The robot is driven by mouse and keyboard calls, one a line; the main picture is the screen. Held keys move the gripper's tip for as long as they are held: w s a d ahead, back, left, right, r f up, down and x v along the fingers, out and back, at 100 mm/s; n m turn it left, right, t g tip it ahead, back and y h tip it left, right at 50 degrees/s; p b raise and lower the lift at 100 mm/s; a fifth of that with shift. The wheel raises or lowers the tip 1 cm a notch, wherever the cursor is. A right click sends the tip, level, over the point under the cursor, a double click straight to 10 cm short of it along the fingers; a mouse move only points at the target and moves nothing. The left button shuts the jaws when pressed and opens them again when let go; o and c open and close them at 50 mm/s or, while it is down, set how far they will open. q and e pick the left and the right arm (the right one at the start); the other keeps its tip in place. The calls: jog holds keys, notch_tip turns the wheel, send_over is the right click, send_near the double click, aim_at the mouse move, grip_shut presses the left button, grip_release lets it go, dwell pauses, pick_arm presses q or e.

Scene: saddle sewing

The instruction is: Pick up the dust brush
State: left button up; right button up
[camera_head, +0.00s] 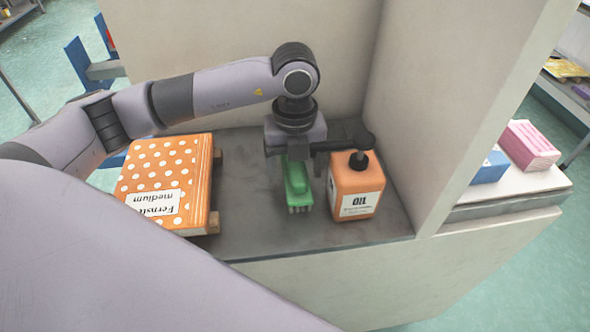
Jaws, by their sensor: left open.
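The dust brush (296,185) is green with pale bristles at its near end. It is on the grey surface in the middle of the camera_head view, between an orange polka-dot box and an orange oil bottle. My left gripper (294,160) points down right over the far part of the brush and hides that end. The gripper is open; I cannot tell whether its fingers touch the brush. My right gripper is not in view.
The orange oil bottle (356,192) with a black pump stands close on the right. The polka-dot box (166,183) lies on a wooden support at the left. Pale walls stand behind and to the right. Grey surface (247,215) is bare between box and brush.

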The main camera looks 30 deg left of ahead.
pick_arm(q)
jog(key=c, duration=1.2)
jog(key=shift+r, duration=0.1)
